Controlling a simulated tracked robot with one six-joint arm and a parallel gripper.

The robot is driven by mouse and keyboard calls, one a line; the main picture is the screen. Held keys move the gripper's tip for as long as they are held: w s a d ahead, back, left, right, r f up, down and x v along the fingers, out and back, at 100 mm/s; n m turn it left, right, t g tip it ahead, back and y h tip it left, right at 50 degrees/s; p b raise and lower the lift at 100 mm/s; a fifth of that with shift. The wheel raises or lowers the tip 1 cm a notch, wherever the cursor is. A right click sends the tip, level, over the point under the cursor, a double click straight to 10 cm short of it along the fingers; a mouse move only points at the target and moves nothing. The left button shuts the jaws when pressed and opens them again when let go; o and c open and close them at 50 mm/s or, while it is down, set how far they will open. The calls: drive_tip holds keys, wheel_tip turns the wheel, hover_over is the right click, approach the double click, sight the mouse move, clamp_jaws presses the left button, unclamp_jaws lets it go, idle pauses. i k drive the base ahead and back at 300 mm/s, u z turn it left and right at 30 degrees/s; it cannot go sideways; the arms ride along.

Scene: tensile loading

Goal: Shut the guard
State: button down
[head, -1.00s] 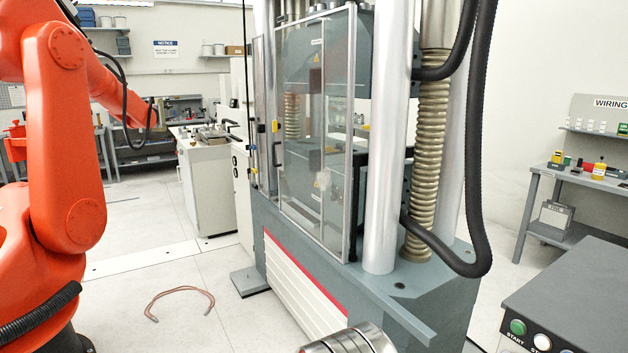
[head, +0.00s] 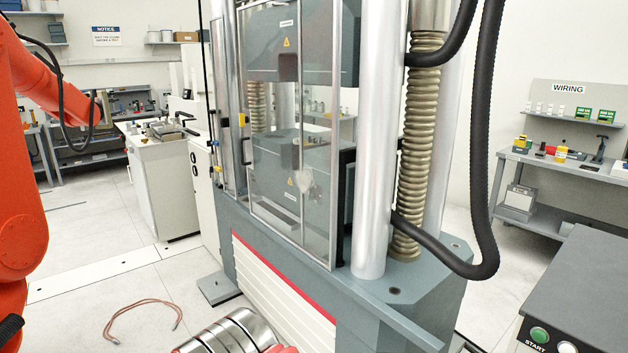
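The guard (head: 292,210) is a clear panel in a metal frame on the front of the grey testing machine (head: 370,300). A narrower clear panel (head: 228,110) stands to its left, with yellow and black fittings near the line between them. From this angle I cannot tell whether the guard stands ajar or lies flush. Through it show dark grey blocks with yellow warning labels. My gripper's fingers do not show. A silver banded cylinder with a bit of orange at its end pokes in at the bottom edge, in front of the machine's base.
A large orange arm (head: 20,200) fills the left edge. A copper-coloured cable loop (head: 145,303) lies on the open floor. A dark console with a green START button (head: 538,336) stands at lower right. Black hoses (head: 485,150) hang right of the guard.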

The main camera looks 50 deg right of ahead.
sight(302, 175)
drive_tip(key=z, duration=0.35)
drive_tip(key=i, duration=1.25)
drive_tip(key=z, duration=0.6)
